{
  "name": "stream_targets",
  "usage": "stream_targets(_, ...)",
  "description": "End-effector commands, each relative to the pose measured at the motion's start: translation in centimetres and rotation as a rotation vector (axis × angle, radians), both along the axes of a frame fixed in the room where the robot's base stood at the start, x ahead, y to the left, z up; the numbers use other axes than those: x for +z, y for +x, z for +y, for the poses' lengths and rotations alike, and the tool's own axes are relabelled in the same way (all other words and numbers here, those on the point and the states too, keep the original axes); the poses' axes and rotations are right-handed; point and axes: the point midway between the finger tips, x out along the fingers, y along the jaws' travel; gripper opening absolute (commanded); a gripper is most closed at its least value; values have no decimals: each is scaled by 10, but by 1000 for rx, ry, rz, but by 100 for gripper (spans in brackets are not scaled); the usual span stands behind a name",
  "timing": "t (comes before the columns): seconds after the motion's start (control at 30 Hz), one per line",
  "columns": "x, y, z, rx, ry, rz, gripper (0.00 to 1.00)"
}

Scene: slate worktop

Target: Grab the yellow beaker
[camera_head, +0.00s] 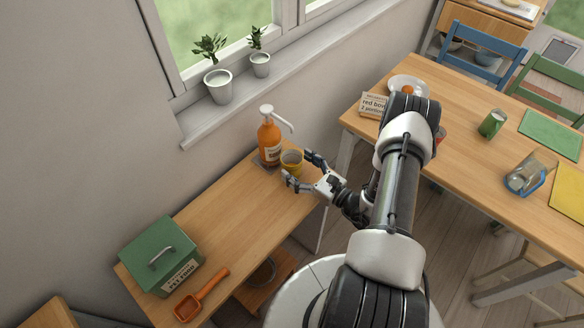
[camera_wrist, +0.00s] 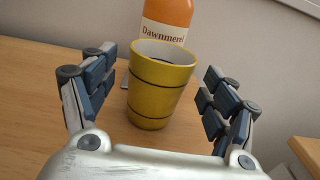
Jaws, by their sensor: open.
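The yellow beaker (camera_head: 292,160) stands upright on the wooden side bench, just in front of the orange pump bottle. In the wrist view the yellow beaker (camera_wrist: 160,88) has dark bands and a pale inside, and it sits between my spread fingers. My gripper (camera_head: 300,167) is open, with a finger on either side of the beaker. In the wrist view my gripper (camera_wrist: 155,90) shows a gap between each finger and the beaker. The beaker's base is visible on the wood.
The orange pump bottle (camera_head: 270,140) stands close behind the beaker; it also shows in the wrist view (camera_wrist: 167,22). A green pet food tin (camera_head: 160,255) and an orange scoop (camera_head: 201,296) are at the bench's near end. The bench middle (camera_head: 235,208) is clear.

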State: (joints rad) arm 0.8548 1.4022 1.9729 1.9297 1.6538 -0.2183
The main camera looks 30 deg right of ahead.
Motion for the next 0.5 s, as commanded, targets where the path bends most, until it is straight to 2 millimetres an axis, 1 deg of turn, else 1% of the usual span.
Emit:
stream_targets(0.03, 1, 8, 5, 6, -2, -2, 79)
stream_targets(0.1, 0, 17, 8, 4, -2, -1, 79)
stream_targets(0.2, 0, 25, 10, 2, 0, 0, 79)
stream_targets(0.47, 1, 27, 10, 0, 0, 0, 79)
stream_targets(0.5, 1, 27, 10, 0, 0, 0, 76)
